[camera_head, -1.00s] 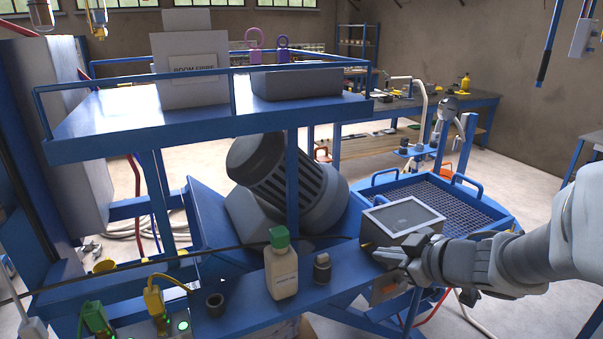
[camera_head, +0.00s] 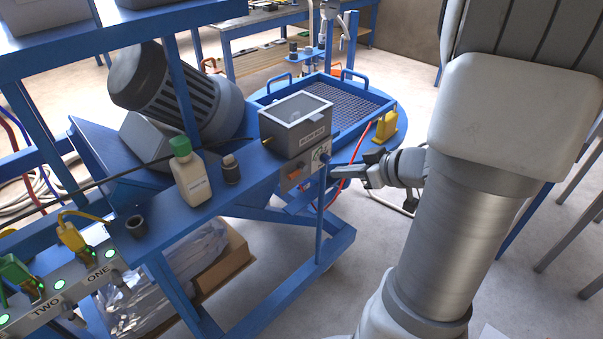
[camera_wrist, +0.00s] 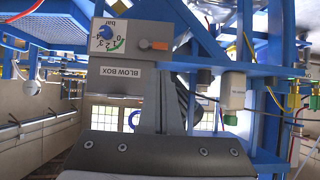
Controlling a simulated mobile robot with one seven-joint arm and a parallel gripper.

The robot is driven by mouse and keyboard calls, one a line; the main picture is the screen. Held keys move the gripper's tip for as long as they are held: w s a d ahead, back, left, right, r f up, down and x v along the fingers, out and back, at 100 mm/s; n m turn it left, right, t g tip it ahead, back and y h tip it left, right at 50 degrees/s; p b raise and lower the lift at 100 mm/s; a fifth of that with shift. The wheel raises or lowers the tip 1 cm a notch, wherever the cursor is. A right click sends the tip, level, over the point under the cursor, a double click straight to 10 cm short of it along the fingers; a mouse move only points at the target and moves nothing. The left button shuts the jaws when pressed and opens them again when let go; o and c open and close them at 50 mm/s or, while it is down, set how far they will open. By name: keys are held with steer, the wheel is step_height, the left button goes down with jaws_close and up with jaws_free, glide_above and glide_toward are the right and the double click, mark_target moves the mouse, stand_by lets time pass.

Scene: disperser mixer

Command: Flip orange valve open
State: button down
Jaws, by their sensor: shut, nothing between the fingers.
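The orange valve (camera_head: 298,172) is a small orange handle on the grey front panel below the box at the bench's right end. My gripper (camera_head: 338,176) is shut and empty, just right of the panel and apart from the valve. Any small gap to the box is hard to judge.
The grey blow box (camera_head: 285,141) with a glass top sits above the panel. A blue leg (camera_head: 321,215) stands below the panel.

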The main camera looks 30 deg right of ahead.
mark_target(296, 175)
steer(key=b+x, duration=0.4)
steer(key=x, duration=1)
